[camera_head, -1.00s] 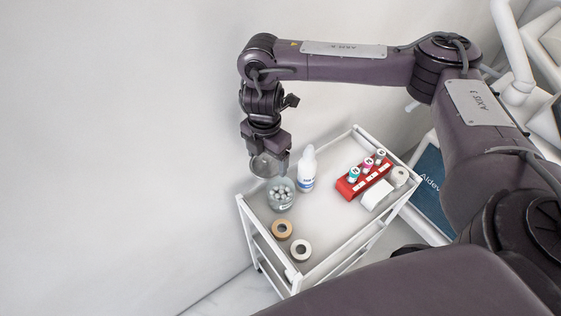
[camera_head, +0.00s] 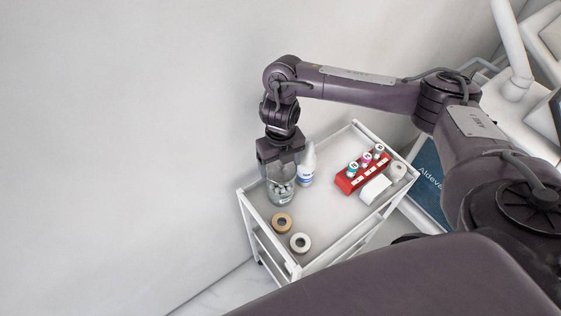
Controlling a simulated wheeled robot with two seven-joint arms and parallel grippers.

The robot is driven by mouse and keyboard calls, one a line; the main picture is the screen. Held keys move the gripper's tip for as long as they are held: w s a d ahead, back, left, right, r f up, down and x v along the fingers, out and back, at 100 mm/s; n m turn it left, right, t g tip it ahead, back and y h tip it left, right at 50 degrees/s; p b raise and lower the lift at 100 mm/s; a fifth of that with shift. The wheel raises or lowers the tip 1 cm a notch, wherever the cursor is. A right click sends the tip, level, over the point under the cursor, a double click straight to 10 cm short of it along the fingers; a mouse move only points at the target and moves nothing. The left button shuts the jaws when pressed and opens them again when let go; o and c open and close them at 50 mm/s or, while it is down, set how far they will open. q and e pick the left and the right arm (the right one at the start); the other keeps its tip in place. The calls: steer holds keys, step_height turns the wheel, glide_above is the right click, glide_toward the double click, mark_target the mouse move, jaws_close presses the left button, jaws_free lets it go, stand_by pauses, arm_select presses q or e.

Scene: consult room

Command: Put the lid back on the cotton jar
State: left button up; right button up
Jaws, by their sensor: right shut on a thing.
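The cotton jar (camera_head: 281,194) is a clear glass jar with white cotton balls in it, standing on the white trolley's top (camera_head: 330,222) near its left side. My right gripper (camera_head: 281,169) points down directly over the jar. It is shut on the clear lid (camera_head: 283,171), which is at the jar's mouth. The lid is see-through and partly covered by the fingers, so I cannot tell whether it touches the rim all round. My left gripper is not in view.
A white bottle (camera_head: 307,166) stands close to the right of the jar. Two tape rolls (camera_head: 281,222) (camera_head: 300,243) lie in front. A red rack (camera_head: 350,182) with several vials, a white box (camera_head: 375,189) and a white roll (camera_head: 397,172) are at right. The tray's middle is clear.

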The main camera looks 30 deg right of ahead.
step_height(320, 180, down, 4)
steer(key=b, duration=0.3)
steer(key=shift+r, duration=0.15)
steer(key=shift+f+b, duration=0.8)
steer(key=shift+f, duration=0.2)
steer(key=shift+f, duration=0.1)
stand_by(1.1)
steer(key=o, duration=0.9)
steer(key=shift+r+p, duration=3.5)
steer(key=shift+r, duration=0.05)
